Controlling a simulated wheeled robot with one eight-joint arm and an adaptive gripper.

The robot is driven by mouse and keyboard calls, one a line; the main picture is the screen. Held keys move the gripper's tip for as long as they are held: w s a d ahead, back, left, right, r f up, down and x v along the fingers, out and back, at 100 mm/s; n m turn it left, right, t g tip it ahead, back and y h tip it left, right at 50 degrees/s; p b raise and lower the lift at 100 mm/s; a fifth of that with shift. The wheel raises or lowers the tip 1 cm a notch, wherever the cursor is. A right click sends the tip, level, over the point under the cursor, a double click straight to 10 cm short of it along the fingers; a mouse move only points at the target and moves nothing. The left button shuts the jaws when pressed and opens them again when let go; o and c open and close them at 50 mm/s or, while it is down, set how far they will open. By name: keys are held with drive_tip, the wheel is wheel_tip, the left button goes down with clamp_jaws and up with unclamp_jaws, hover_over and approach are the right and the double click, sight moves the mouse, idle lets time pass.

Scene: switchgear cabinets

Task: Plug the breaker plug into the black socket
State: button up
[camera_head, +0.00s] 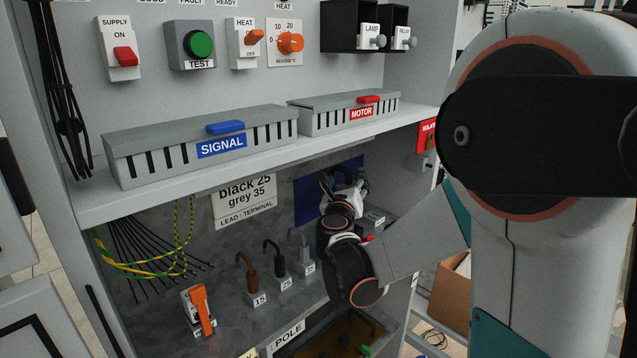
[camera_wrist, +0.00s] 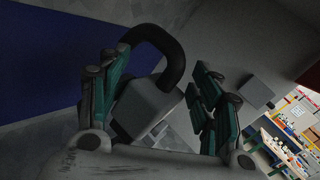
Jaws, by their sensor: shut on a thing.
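My gripper (camera_head: 345,192) is inside the lower bay of the cabinet, in front of a dark blue panel (camera_head: 306,207). In the wrist view its fingers (camera_wrist: 158,85) stand either side of a grey block with a thick black curved lead (camera_wrist: 178,58), which looks like the breaker plug (camera_wrist: 150,103). The gripper is shut on it. The plug's underside is hidden by the fingers and palm. I cannot make out the black socket for certain. A sign (camera_head: 245,197) reads "black 25, grey 35".
Brown, black and grey leads (camera_head: 280,262) labelled 15, 25 and 35 stand left of my arm. An orange-handled switch (camera_head: 200,310) is further left. The shelf with SIGNAL (camera_head: 221,146) and MOTOR (camera_head: 361,113) ducts lies above the gripper. Another grey block (camera_wrist: 257,93) is right of the fingers.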

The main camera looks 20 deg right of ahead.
drive_tip(key=shift+s+d+m+g+h, duration=0.1)
drive_tip(key=shift+s+m+g+h, duration=0.2)
drive_tip(key=shift+s+h, duration=0.1)
drive_tip(key=shift+f, duration=0.1)
drive_tip(key=shift+f+b, duration=2.65)
drive_tip(key=shift+f, duration=0.2)
drive_tip(key=shift+f+b, duration=1.4)
drive_tip(key=shift+b, duration=0.1)
drive_tip(key=o, duration=1.6)
